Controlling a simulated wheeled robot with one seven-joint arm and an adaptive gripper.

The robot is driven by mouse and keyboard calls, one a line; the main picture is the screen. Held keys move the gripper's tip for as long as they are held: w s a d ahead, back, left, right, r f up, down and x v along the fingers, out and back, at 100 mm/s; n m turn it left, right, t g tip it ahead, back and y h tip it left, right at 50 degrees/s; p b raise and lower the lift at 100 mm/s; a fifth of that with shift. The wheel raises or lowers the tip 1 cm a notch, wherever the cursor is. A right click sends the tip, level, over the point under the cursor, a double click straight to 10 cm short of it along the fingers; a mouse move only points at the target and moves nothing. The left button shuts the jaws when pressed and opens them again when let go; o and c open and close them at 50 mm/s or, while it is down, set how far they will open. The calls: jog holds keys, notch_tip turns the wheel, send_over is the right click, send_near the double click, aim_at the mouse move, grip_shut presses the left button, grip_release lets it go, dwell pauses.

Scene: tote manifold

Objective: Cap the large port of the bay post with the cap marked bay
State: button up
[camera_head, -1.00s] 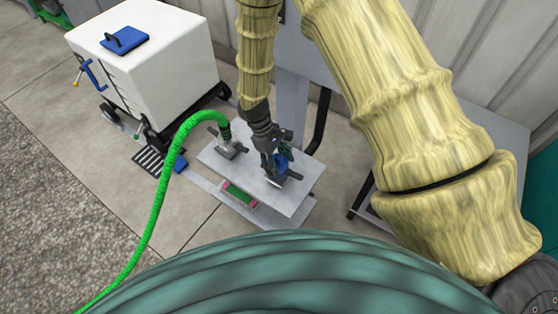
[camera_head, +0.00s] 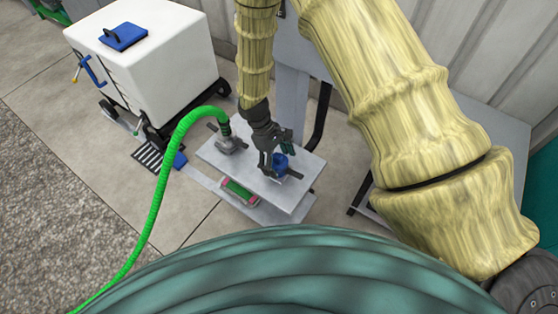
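A grey plate on a stand (camera_head: 305,158) bears two fittings. The left fitting (camera_head: 228,146) has dark side levers and the green hose (camera_head: 160,185) joined to it. A blue cap (camera_head: 280,162) sits at the right fitting, where a dark lever (camera_head: 294,175) sticks out to the right. My gripper (camera_head: 277,156) points down at this cap from above and behind. Its fingers are spread, one left of the cap and one above right of it. The cap's marking is not legible, and its seating on the port is partly hidden by the fingers.
A white tote (camera_head: 145,55) with a blue lid (camera_head: 123,37) stands at the back left. A pink-edged tray with a green inside (camera_head: 238,190) lies below the plate's front edge. A blue object (camera_head: 180,160) lies by a floor grating (camera_head: 152,157). The wall is close behind.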

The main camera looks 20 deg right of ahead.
jog(key=v, duration=1.2)
